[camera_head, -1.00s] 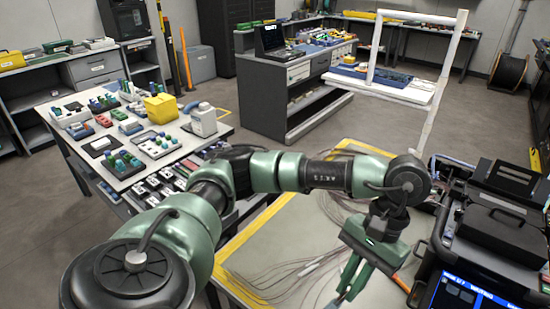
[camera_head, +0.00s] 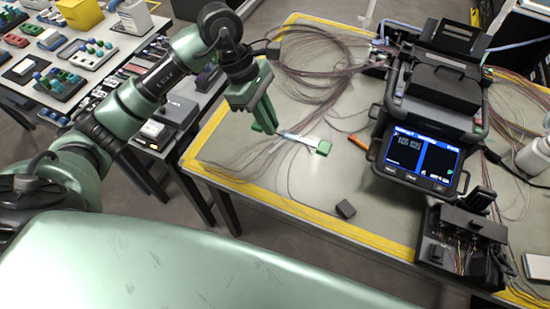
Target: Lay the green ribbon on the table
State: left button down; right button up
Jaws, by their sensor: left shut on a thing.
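My left gripper (camera_head: 270,130) reaches down from the left over the work table (camera_head: 232,147), its green fingers shut. A thin pale strip runs right from the fingertips to a small green block; I take this strip and block to be the green ribbon (camera_head: 323,147). The fingers hide its near end. It shows low over the table, and I cannot tell whether it touches the surface. My right gripper is not in view.
The splicer with a lit blue screen (camera_head: 421,156) stands at the right. Loose brown fibres (camera_head: 310,62) spread behind the gripper. The front middle is mostly clear.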

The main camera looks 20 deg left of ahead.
pick_arm(q)
jog(key=p, duration=0.2)
send_over(275, 167)
jog(key=a, duration=0.2)
jog(key=f, duration=1)
jog(key=shift+w+d+f, duration=0.1)
jog(key=shift+d+f, duration=0.1)
jog(key=shift+f, duration=0.2)
notch_tip(275, 167, down, 4)
jog(key=shift+f, duration=0.25)
jog(key=shift+f, duration=0.2)
jog(key=c, duration=1.5)
grip_release()
jog(key=shift+r, duration=0.1)
